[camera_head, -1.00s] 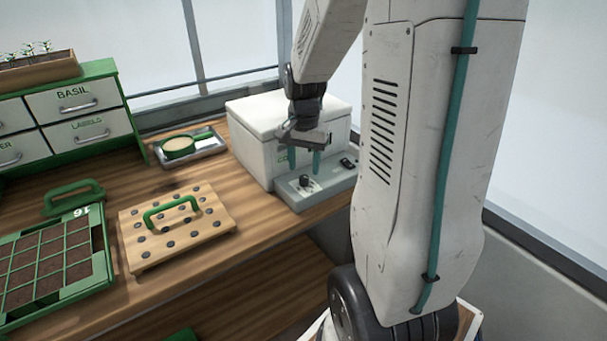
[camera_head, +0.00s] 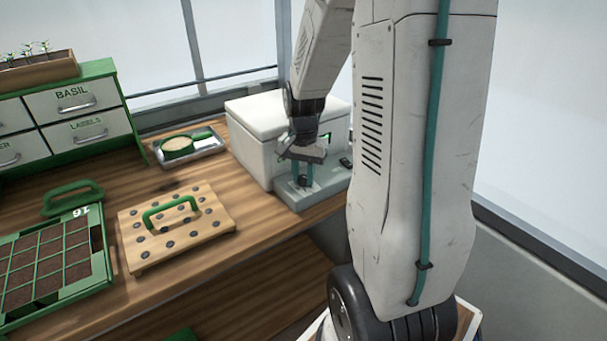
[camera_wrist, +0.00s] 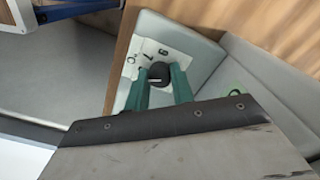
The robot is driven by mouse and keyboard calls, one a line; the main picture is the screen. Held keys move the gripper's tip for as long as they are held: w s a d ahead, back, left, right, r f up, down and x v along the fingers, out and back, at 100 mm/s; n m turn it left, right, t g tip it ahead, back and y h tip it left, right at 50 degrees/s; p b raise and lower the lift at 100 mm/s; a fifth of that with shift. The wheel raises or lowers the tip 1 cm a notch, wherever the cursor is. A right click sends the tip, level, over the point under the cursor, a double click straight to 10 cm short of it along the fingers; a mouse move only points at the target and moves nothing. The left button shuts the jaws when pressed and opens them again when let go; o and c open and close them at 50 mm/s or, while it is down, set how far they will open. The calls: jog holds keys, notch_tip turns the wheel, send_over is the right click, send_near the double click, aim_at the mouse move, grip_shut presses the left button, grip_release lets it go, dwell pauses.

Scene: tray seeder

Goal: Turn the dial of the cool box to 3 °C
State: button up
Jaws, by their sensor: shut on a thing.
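The white cool box (camera_head: 258,150) stands at the back right of the bench, with a light grey control panel (camera_head: 312,194) along its front. The black dial (camera_wrist: 158,72) sits on the panel in the wrist view, with a pale mark on it and printed figures around it, too small to read surely. My gripper (camera_head: 303,178) points down over the panel. Its teal fingers also show in the wrist view (camera_wrist: 163,83), one on each side of the dial, shut on it. The fingers partly hide the dial and some of the scale.
A dark switch (camera_head: 346,162) sits on the panel to the right. A pegged wooden board (camera_head: 205,222) with a green handle, a metal tray (camera_head: 212,147) with a green sieve, and a green seed tray (camera_head: 97,232) occupy the bench to the left. Bare wood lies between the board and cool box.

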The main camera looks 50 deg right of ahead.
aim_at(303, 177)
jog(key=n, duration=0.9)
jog(key=shift+n, duration=0.3)
dwell(0.6)
jog(key=o, duration=1)
notch_tip(303, 177, up, 8)
jog(key=shift+f, duration=0.1)
